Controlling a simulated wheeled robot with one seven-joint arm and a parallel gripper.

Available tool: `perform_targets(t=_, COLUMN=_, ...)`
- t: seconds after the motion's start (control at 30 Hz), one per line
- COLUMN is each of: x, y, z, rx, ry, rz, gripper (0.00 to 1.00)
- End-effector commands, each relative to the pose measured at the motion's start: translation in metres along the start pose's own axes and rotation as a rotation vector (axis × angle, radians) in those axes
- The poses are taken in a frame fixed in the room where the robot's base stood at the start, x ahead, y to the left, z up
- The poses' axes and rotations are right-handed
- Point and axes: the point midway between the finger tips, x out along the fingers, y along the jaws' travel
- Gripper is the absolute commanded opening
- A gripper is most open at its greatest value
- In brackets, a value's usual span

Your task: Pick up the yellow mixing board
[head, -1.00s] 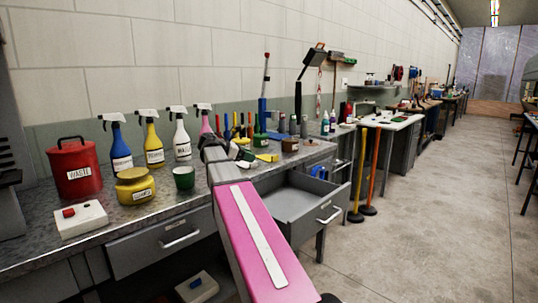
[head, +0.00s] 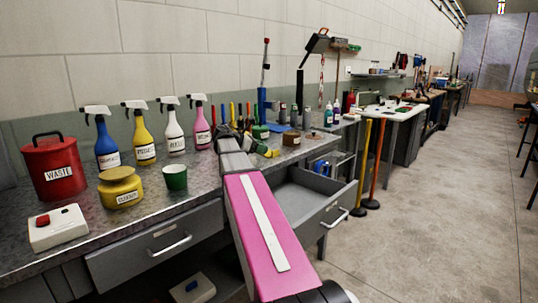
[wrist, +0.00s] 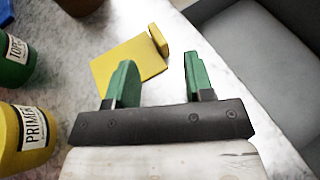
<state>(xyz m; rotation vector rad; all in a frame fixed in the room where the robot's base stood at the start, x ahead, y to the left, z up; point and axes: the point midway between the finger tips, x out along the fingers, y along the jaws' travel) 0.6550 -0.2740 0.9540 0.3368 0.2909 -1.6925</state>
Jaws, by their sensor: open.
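The yellow mixing board (wrist: 128,62) lies flat on the metal bench in the wrist view, with a raised yellow block (wrist: 158,40) at its right end. In the head view a small part of the board (head: 271,153) shows beyond my arm. My gripper (wrist: 158,75) is open, its two green fingers apart with nothing held between them. In the wrist view the fingers appear just short of the board, with the left finger overlapping its lower edge in the picture. I cannot tell the height of the fingers above the bench.
A yellow PRIMER container (wrist: 25,138) and a green container (wrist: 12,62) stand left of my gripper. The open drawer (head: 305,200) is on the right, below the bench edge. Spray bottles (head: 145,135) and a red waste can (head: 53,170) stand farther left on the bench.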

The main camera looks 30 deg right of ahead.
Motion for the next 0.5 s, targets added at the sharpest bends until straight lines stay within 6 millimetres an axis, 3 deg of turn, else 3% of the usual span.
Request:
perform_targets(t=0.3, x=0.040, y=-0.001, z=-0.002, rx=0.000, ry=0.000, rz=-0.001, gripper=0.48)
perform_targets(t=0.5, x=0.048, y=-0.001, z=-0.002, rx=0.000, ry=0.000, rz=0.000, gripper=0.48)
